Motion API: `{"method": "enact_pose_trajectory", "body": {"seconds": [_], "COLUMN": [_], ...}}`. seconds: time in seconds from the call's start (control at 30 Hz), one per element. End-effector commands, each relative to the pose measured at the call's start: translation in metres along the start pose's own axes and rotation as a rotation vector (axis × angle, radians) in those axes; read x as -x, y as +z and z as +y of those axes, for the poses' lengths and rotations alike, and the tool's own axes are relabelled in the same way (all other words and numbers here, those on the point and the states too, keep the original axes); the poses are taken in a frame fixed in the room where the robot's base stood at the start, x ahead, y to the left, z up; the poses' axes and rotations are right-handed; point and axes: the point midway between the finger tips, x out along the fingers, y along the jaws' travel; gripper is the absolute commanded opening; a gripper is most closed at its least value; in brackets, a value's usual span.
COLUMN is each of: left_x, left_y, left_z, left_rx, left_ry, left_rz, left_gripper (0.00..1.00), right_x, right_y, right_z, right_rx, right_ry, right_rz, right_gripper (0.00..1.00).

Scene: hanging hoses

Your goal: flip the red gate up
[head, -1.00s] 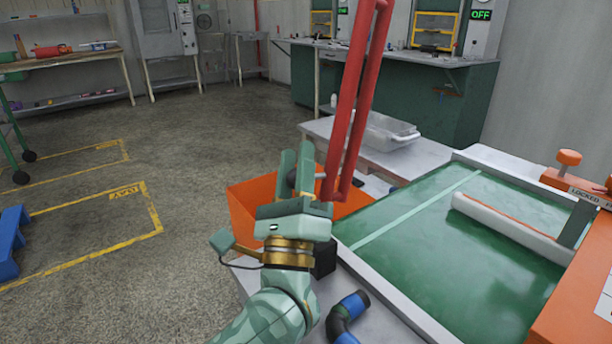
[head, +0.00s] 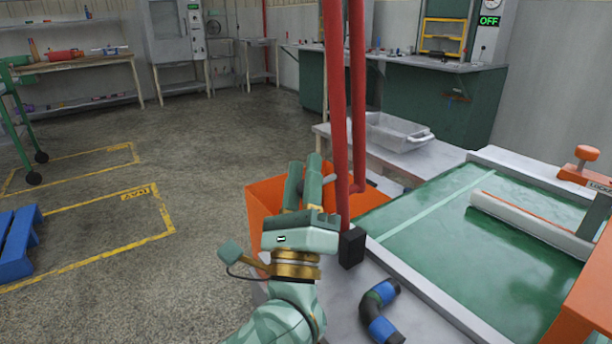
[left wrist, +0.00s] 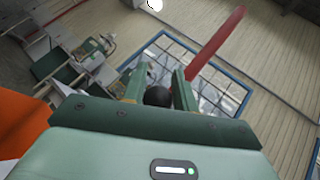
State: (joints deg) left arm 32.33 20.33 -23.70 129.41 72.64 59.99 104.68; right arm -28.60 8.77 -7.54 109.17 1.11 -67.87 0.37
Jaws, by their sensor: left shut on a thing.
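The red gate (head: 358,90) shows as two long red bars standing nearly upright in the head view, their tops out of the picture. One bar comes down to a black block (head: 352,248) at the bench edge. My left gripper (head: 304,186) is just left of the bars, with its fingers pointing up. In the left wrist view, my left gripper (left wrist: 158,92) is shut on a dark round knob (left wrist: 158,97). A red bar of the gate (left wrist: 215,45) runs up to the right behind one finger. Where the knob joins the gate is hidden. My right gripper is not in view.
An orange bin (head: 262,205) stands close behind my left gripper. A black and blue hose piece (head: 377,308) lies on the bench in front. A green-topped tray (head: 430,235) is at the right. A grey tub (head: 395,133) stands behind.

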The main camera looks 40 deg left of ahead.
Motion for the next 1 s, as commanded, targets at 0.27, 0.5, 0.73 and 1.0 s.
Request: {"method": "enact_pose_trajectory", "body": {"seconds": [0.27,0.5,0.73,1.0], "left_x": [0.002,0.002,0.022,0.093], "left_y": [-0.001,-0.001,-0.002,-0.001], "left_z": [0.002,0.002,0.002,0.002], "left_rx": [-0.001,-0.001,-0.003,-0.004], "left_ry": [0.006,0.004,0.005,0.006], "left_rz": [0.003,0.003,0.008,0.009], "left_gripper": [0.50,0.50,0.50,0.50], "right_x": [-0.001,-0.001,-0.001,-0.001], "right_y": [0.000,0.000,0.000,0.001], "right_z": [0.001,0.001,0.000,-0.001], "right_rx": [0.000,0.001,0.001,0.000], "right_ry": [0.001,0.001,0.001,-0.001], "right_rz": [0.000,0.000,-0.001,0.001], "right_gripper": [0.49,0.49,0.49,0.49]}}
